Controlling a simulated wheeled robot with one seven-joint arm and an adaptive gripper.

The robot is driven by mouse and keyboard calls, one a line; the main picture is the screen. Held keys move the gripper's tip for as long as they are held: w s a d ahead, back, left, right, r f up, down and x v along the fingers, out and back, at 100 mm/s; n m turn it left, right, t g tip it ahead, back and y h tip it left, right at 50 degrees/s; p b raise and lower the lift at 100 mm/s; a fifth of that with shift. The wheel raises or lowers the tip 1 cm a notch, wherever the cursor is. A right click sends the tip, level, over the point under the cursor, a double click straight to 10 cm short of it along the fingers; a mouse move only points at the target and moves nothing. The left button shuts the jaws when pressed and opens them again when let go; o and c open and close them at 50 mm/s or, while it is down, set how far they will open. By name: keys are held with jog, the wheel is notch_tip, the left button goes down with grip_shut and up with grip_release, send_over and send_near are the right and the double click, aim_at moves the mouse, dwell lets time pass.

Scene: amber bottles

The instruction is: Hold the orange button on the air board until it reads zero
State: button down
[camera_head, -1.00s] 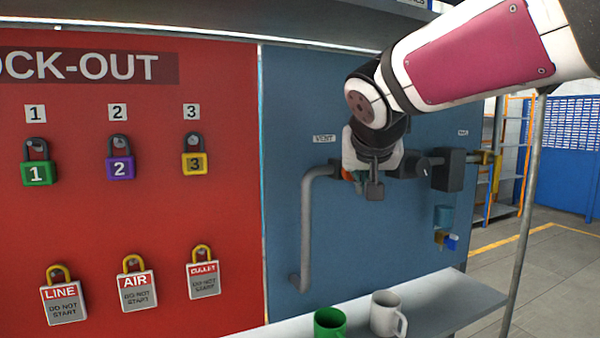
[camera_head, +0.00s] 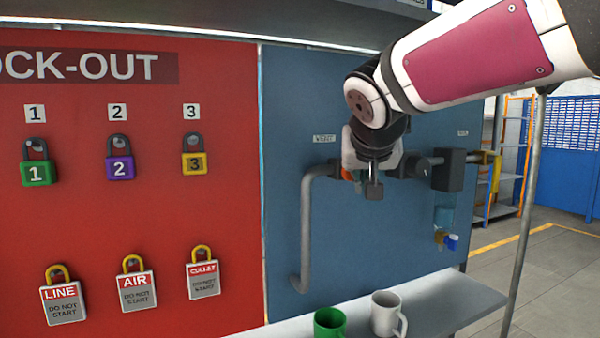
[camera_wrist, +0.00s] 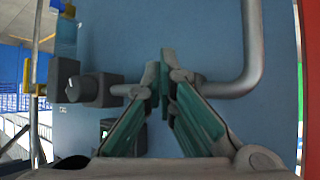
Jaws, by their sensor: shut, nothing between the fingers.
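The air board (camera_head: 300,110) is the blue panel to the right of the red lock-out panel. My gripper (camera_wrist: 164,82) is shut and empty, its fingertips together in front of the blue panel near the grey pipe. In the head view, my wrist hides its fingers and the board behind them. A small dark box with a pale green display (camera_wrist: 107,127) shows beside the left finger in the wrist view; its reading is too small to read. I cannot make out the orange button for sure. A small orange patch shows at my wrist's left edge in the head view, and I cannot tell what it is.
A grey pipe (camera_head: 306,230) bends down the panel under a VENT label (camera_head: 324,138). To the right are a dark valve block (camera_head: 448,170), a yellow handle (camera_head: 490,168) and a teal bowl (camera_head: 444,214). A green mug (camera_head: 329,322) and white mug (camera_head: 385,314) stand on the shelf below.

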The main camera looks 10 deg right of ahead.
jog(key=shift+w+a, duration=0.15)
jog(key=shift+w, duration=0.25)
jog(key=shift+w+a+b, duration=0.15)
jog(key=shift+w+b, duration=0.25)
jog(key=shift+w, duration=0.05)
dwell(3.0)
dwell(1.6)
jog(key=shift+s+d, duration=0.3)
jog(key=shift+s, duration=0.6)
jog(key=shift+s, duration=0.1)
jog(key=s, duration=0.1)
jog(key=s+d, duration=0.1)
jog(key=s, duration=0.2)
jog(key=shift+s+d+p, duration=0.3)
jog(key=shift+p, duration=0.1)
